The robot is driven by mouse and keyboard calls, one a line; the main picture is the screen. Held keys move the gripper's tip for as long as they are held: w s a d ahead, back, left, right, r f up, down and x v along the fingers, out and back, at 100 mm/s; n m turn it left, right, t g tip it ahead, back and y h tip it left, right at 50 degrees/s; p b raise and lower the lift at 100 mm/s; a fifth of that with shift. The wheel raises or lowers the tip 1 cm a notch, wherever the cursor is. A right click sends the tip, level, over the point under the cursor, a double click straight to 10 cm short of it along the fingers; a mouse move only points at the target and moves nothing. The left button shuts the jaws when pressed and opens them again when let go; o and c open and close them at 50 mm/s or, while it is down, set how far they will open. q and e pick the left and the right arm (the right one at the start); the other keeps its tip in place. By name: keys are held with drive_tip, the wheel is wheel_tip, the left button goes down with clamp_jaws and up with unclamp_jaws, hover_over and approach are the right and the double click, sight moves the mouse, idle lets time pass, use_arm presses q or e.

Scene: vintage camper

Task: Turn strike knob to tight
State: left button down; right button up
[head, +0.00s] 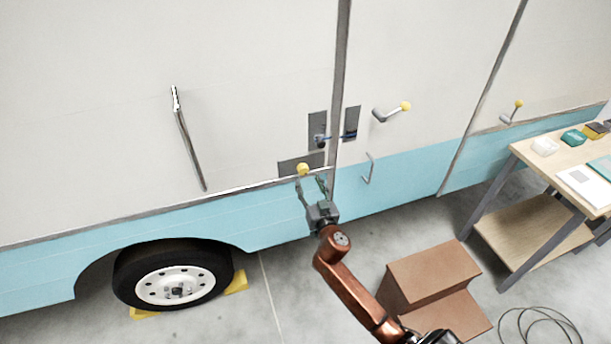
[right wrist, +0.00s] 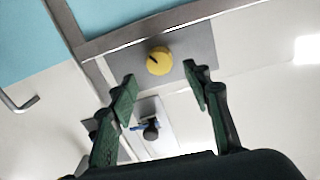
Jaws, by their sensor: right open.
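The strike knob (head: 303,169) is a round yellow knob on a grey plate (head: 286,170) low on the camper's side, left of the vertical door seam. In the right wrist view the knob (right wrist: 159,61) has a short dark mark on its face, and its plate (right wrist: 200,40) runs along a metal trim strip. My right gripper (head: 311,181) is open and in front of the knob. In the right wrist view its green fingertips (right wrist: 160,76) lie to either side of and just below the knob, with a visible gap on both sides. My left gripper is not in view.
A long door handle (head: 188,140) is to the left; a yellow-tipped crank (head: 390,112) is to the right. Brown steps (head: 432,276) and a workbench (head: 540,150) stand at the right.

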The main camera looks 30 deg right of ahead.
sight(304, 171)
drive_tip(key=shift+x, duration=2.4)
drive_tip(key=shift+f, duration=0.1)
drive_tip(key=c, duration=1.2)
